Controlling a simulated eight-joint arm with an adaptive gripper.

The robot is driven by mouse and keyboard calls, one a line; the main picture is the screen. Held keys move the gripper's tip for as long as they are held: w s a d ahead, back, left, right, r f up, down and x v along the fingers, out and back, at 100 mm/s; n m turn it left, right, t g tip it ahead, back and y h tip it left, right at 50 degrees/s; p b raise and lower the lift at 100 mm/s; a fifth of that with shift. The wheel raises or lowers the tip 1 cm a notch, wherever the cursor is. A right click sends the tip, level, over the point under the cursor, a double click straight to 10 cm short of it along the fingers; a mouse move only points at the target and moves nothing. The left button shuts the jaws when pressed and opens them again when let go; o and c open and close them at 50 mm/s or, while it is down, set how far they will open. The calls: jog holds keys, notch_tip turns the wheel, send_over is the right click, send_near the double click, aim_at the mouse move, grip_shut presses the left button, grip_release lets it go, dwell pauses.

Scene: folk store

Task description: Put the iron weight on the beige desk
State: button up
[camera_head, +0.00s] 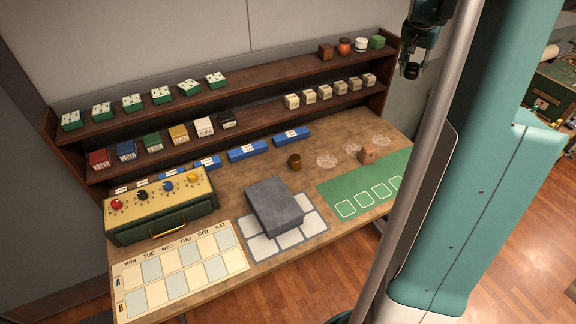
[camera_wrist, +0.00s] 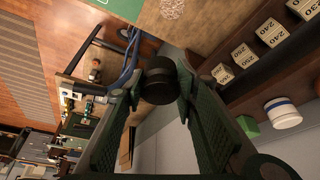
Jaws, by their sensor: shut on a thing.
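My gripper (camera_wrist: 159,88) is shut on a short dark cylinder, which looks like the iron weight (camera_wrist: 160,72). The weight sits between the two fingertips. In the head view, my gripper (camera_head: 412,58) is high at the top right, level with the upper shelf and beside its right end. The weight is dark and small there, at the lower end of the gripper. The tan wooden desk (camera_head: 238,178) spreads below and to the left, well apart from the weight.
On the desk are a knobbed console (camera_head: 160,208), a grey block (camera_head: 275,205), a small brass-brown cylinder (camera_head: 295,162), a reddish-brown block (camera_head: 367,155), a green mat (camera_head: 340,192) and a calendar sheet (camera_head: 185,270). A two-tier shelf (camera_head: 250,88) lines the back. Bare wood shows mid-desk.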

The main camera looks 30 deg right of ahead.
notch_tip(320, 180, down, 26)
jog(key=shift+f, duration=0.15)
dwell(0.6)
jog(key=shift+f, duration=3.1)
jog(key=shift+f, duration=1.85)
jog(key=shift+f, duration=0.15)
jog(key=o, duration=1.3)
